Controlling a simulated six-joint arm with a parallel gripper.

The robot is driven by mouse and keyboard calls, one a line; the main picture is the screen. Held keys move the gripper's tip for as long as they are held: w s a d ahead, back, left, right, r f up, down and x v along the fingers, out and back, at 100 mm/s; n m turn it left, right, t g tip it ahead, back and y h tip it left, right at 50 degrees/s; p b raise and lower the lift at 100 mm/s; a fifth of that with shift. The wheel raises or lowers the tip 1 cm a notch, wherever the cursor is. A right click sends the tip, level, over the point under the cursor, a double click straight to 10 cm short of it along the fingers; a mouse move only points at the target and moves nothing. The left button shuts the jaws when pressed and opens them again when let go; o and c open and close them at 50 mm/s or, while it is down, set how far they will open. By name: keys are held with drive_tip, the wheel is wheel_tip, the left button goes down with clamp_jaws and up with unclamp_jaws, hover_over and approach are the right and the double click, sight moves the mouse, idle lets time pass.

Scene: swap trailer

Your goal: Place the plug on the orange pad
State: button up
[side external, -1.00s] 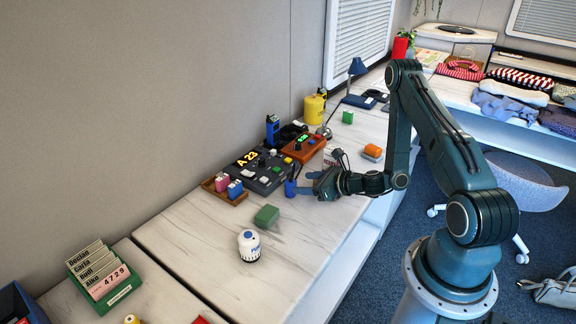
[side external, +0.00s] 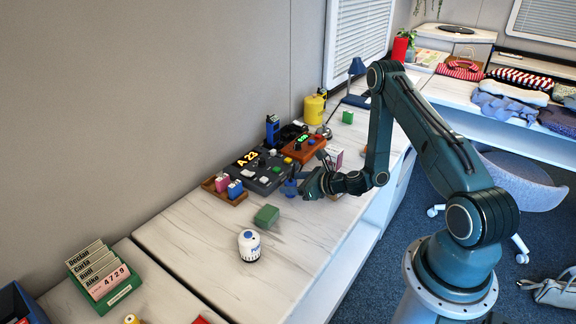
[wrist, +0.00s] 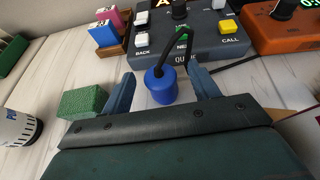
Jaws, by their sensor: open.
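The plug is a blue cylinder with a black cord from its top; in the wrist view the plug (wrist: 160,87) stands between my two blue fingers, in front of the dark console. My gripper (wrist: 161,72) is open, one finger on each side of it, with a gap showing at each. In the side view my gripper (side external: 301,180) is low over the table at the plug (side external: 289,188), partly covering it. The orange pad cannot be made out now; the orange object seen earlier behind my wrist is hidden by my arm.
A dark console (side external: 257,171) with an orange console (side external: 304,148) stands behind the plug. A green block (side external: 267,215) and a white canister (side external: 249,245) are nearby at the left. A wooden tray (side external: 224,190) holds pink and blue blocks.

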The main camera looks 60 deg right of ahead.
sight(294, 183)
drive_tip(key=c, duration=1.1)
drive_tip(key=shift+c, duration=0.2)
drive_tip(key=shift+r, duration=0.1)
wheel_tip(294, 183, up, 20)
idle(0.8)
idle(0.5)
